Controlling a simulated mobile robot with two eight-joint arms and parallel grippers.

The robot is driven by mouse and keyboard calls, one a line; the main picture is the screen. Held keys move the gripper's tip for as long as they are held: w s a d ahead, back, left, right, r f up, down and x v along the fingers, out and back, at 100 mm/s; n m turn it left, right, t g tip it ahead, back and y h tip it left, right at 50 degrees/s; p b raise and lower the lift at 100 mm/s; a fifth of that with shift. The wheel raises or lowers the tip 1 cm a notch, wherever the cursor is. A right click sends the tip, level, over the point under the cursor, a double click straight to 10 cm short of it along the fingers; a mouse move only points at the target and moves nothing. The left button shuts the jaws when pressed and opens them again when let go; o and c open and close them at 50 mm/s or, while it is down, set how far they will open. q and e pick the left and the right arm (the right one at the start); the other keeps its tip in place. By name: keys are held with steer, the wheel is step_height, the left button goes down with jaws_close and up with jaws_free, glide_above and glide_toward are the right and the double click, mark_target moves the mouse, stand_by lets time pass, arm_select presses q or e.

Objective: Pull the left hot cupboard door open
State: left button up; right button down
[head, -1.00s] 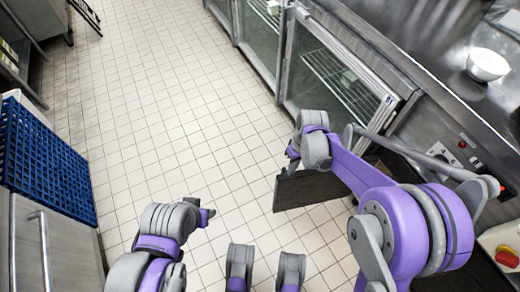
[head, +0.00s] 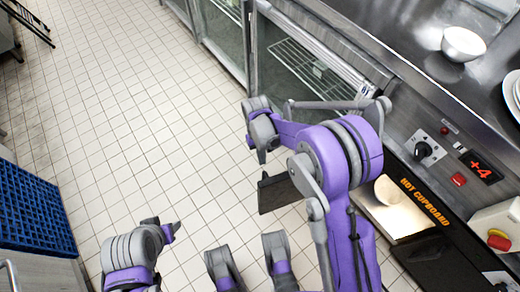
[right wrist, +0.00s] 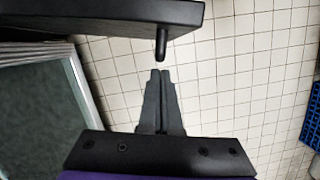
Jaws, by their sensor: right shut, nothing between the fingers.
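The hot cupboard (head: 425,200) is at the right in the head view, with an orange label and a lit interior. A dark panel (head: 274,193), apparently its left door, stands out into the aisle, partly behind my right arm. In the right wrist view the dark panel (right wrist: 100,22) crosses the top, with a short peg-like handle (right wrist: 161,44) pointing down. My right gripper (right wrist: 160,73) is shut and empty, its tips just short of the peg and apart from it. My left gripper (head: 172,232) is low over the floor at the left; its fingers are too small to read.
Glass-fronted cabinets (head: 300,65) line the counter beyond; one frame also shows in the right wrist view (right wrist: 50,90). A white bowl (head: 462,44) and plates (head: 513,95) stand on the steel counter. A blue rack (head: 35,210) is at the left. The tiled aisle between is clear.

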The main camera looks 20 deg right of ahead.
mark_target(266, 177)
steer(key=s+f, duration=0.1)
steer(key=s, duration=0.1)
steer(key=s+f, duration=0.1)
steer(key=shift+s+d+f+b, duration=0.15)
steer(key=shift+s+b, duration=0.2)
steer(key=shift+s, duration=0.4)
